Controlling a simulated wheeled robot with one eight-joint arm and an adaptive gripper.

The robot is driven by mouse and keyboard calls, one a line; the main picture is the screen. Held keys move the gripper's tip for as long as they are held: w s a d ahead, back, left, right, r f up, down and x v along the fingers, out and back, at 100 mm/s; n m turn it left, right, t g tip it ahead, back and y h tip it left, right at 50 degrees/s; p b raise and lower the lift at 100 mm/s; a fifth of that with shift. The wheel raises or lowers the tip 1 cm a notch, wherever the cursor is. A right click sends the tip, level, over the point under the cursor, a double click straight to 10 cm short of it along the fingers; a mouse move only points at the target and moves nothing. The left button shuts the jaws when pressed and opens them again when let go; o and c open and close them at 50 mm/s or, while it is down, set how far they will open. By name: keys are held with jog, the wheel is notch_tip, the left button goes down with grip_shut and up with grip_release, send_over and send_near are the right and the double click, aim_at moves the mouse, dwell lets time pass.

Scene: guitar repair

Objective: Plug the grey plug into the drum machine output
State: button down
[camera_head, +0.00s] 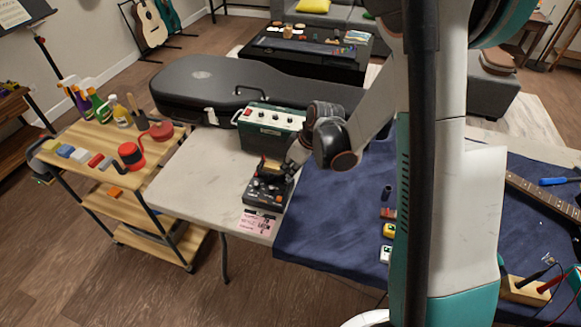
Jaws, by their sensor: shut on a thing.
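The drum machine (263,197) is a small black box with knobs, at the front of the pale tabletop just left of the blue mat. My gripper (287,171) reaches down from the upper right to the machine's back right edge. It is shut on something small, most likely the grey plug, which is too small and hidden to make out. I cannot tell whether the plug is in the output or just beside it. The output socket itself is hidden.
A green amplifier box (268,136) stands close behind the drum machine. A pink paper (257,223) lies in front of it. A black guitar case (200,85) lies behind. Small pedals (389,230) sit on the blue mat (330,220). The pale tabletop (195,175) is clear at left.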

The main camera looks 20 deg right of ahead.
jog(key=shift+f+b, duration=0.65)
jog(key=shift+f, duration=0.1)
dwell(0.3)
jog(key=c, duration=1.2)
grip_release()
jog(key=shift+r, duration=0.1)
jog(key=shift+r+p, duration=2.65)
jog(key=shift+r, duration=1.3)
